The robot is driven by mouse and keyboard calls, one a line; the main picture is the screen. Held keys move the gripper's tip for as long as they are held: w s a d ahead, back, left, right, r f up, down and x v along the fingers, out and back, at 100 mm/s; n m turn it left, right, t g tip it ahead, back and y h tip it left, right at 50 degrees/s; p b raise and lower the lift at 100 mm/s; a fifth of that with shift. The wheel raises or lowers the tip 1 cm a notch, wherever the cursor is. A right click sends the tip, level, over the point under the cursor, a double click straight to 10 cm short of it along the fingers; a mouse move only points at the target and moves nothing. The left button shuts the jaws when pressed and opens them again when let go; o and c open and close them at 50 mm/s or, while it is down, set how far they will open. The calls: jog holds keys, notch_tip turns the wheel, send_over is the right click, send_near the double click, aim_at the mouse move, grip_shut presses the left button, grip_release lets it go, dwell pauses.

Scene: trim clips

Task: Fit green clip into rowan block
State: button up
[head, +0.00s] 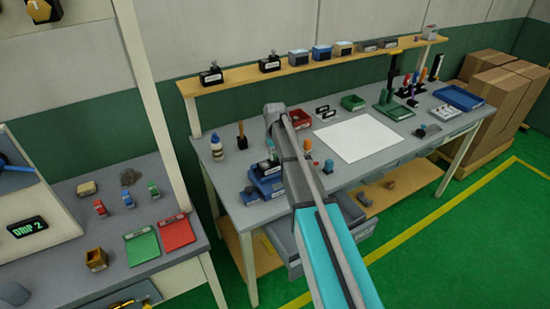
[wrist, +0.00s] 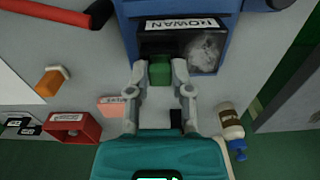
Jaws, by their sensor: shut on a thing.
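The green clip (wrist: 160,70) is between the fingertips of my gripper (wrist: 160,74) in the wrist view. The gripper is shut on it. The blue rowan block (wrist: 228,45), with a white ROWAN label, is just beyond the fingertips. Its dark opening holds a grey, rough-looking lump (wrist: 203,52) on the right side. The clip overlaps the left part of this opening; I cannot tell if it is inside or above it. In the head view my arm hides the gripper's fingertips and the clip, and blue containers (head: 268,187) show beside it.
In the wrist view an orange piece (wrist: 50,82) and a red bin (wrist: 73,128) lie left, and a brown-and-white bottle (wrist: 230,124) lies right. In the head view a white sheet (head: 360,140) leaves clear room on the bench. A shelf (head: 290,69) runs behind.

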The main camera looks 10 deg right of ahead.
aim_at(275, 156)
jog(key=shift+f, duration=0.2)
jog(key=o, duration=0.7)
jog(key=shift+o, duration=0.2)
jog(key=shift+r, duration=0.25)
notch_tip(275, 156, up, 12)
jog(key=p, duration=1.2)
dwell(0.5)
jog(key=s+m, duration=0.3)
jog(key=s, duration=2.5)
jog(key=shift+s+m, duration=0.3)
jog(key=shift+s, duration=0.05)
